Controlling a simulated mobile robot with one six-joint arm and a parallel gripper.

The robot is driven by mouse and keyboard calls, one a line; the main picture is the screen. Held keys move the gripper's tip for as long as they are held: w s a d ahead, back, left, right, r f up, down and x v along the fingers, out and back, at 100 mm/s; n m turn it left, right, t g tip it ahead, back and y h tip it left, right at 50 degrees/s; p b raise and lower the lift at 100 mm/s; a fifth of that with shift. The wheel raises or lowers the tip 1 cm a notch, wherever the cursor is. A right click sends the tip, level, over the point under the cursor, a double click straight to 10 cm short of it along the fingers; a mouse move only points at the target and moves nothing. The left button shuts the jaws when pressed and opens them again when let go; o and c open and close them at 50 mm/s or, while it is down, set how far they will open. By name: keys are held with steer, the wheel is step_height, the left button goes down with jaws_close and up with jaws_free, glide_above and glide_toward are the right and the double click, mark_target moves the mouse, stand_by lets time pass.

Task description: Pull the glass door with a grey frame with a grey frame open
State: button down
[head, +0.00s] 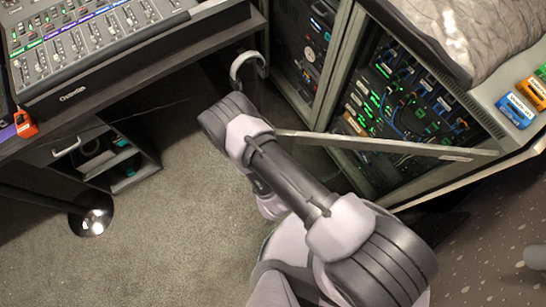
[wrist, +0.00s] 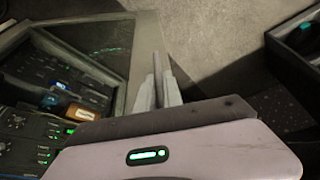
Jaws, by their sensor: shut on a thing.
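The glass door with a grey frame (head: 400,147) stands partly open at the right in the head view, its top bar jutting out from the equipment rack. In the wrist view its grey frame (wrist: 147,42) and dark glass fill the left side. My gripper (wrist: 158,82) is shut on a thin upright grey bar (wrist: 157,62) at the door's frame, which looks like its handle. The fingertips and handle are hidden behind my arm in the head view.
The rack (head: 395,95) holds gear with green lights. A second rack front (head: 305,45) is left of it. A desk with a mixing console (head: 90,45) and drawer unit (head: 105,160) stands at the left.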

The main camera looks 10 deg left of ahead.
steer(key=shift+s, duration=0.85)
steer(key=c, duration=1.5)
jaws_free()
